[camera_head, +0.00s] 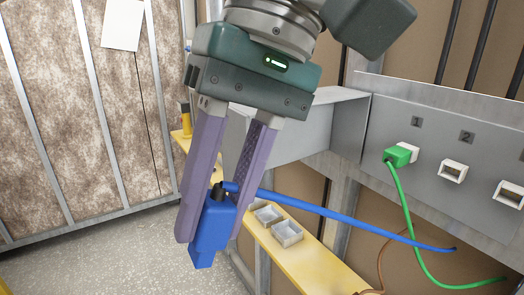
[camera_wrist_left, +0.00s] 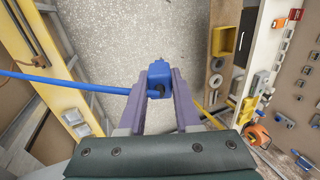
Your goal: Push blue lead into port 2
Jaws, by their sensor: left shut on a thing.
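My left gripper (camera_head: 212,235) is shut on the blue lead's plug (camera_head: 214,226), held between its two purple fingers with its end pointing down. The plug also shows between the fingertips in the left wrist view (camera_wrist_left: 159,78). The blue cable (camera_head: 330,212) runs from the plug to the right, toward the panel. Port 2 (camera_head: 453,171) is a white socket under the label "2" on the grey panel (camera_head: 420,110); it looks empty. The plug is left of and apart from it. My right gripper is not in view.
A green plug (camera_head: 400,155) sits at port 1, its green cable hanging below. Another white port (camera_head: 508,194) is at the right. A yellow shelf (camera_head: 318,270) with grey open boxes (camera_head: 287,233) lies below the panel. Shelves with tools (camera_wrist_left: 270,80) show in the left wrist view.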

